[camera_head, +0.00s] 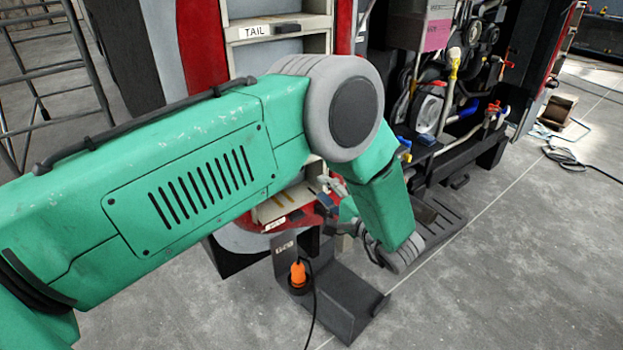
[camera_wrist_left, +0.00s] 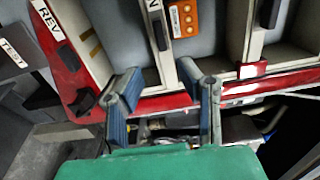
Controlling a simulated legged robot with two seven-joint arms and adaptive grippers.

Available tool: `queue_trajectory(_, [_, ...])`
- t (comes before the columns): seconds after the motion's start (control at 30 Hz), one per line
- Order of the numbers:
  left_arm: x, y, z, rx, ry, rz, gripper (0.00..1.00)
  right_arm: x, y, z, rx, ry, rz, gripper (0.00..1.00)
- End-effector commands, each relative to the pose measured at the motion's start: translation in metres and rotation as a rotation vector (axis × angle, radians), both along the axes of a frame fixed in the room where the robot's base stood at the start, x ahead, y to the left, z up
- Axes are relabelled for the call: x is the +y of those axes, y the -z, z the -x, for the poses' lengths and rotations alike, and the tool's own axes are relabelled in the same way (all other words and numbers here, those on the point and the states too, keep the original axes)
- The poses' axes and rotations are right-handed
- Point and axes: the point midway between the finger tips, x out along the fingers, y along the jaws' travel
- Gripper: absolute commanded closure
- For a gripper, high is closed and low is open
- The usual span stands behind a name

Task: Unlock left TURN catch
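My left gripper (camera_head: 328,197) is at the lower part of the red-trimmed coach cabinet, partly hidden behind my green arm. In the left wrist view the left gripper (camera_wrist_left: 158,82) has its two blue-padded fingers wide apart with nothing between them. The red lower rim (camera_wrist_left: 150,103) of the cabinet runs behind the fingers. A dark catch-like piece (camera_wrist_left: 83,103) sits on the rim left of the left finger, and a black handle (camera_wrist_left: 160,32) is above the gap. I can read no TURN label, so I cannot tell which catch is the left TURN one.
The cabinet carries a TAIL label (camera_head: 255,31) above and a REV label (camera_wrist_left: 47,18). Hoses and valves (camera_head: 460,95) fill an open bay at right. Floor at right is mostly clear.

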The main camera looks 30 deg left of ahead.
Motion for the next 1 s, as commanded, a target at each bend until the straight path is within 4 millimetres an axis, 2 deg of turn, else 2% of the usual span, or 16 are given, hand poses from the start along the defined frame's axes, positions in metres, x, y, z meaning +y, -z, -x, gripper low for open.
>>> queue_trajectory(0.1, [-0.015, 0.001, 0.005, 0.000, 0.001, 0.000, 0.68, 0.000, 0.000, 0.000, 0.000, 0.000, 0.000, 0.60])
queue_trajectory(0.23, [-0.022, 0.001, 0.009, 0.001, -0.001, 0.001, 0.68, 0.001, 0.000, 0.000, 0.000, 0.000, 0.001, 0.60])
queue_trajectory(0.77, [-0.023, 0.002, 0.009, -0.001, 0.004, 0.002, 0.68, 0.000, 0.001, -0.003, 0.003, 0.000, 0.000, 0.60])
queue_trajectory(0.87, [-0.018, 0.014, 0.007, -0.028, 0.057, 0.024, 0.68, 0.000, 0.006, -0.003, 0.003, 0.000, 0.000, 0.60])
queue_trajectory(0.97, [-0.007, 0.046, 0.005, -0.085, 0.188, 0.108, 0.68, 0.000, 0.015, -0.003, 0.003, 0.000, 0.000, 0.60])
queue_trajectory(1.0, [-0.002, 0.064, 0.006, -0.105, 0.253, 0.169, 0.68, 0.000, 0.020, -0.003, 0.003, 0.000, 0.000, 0.60])
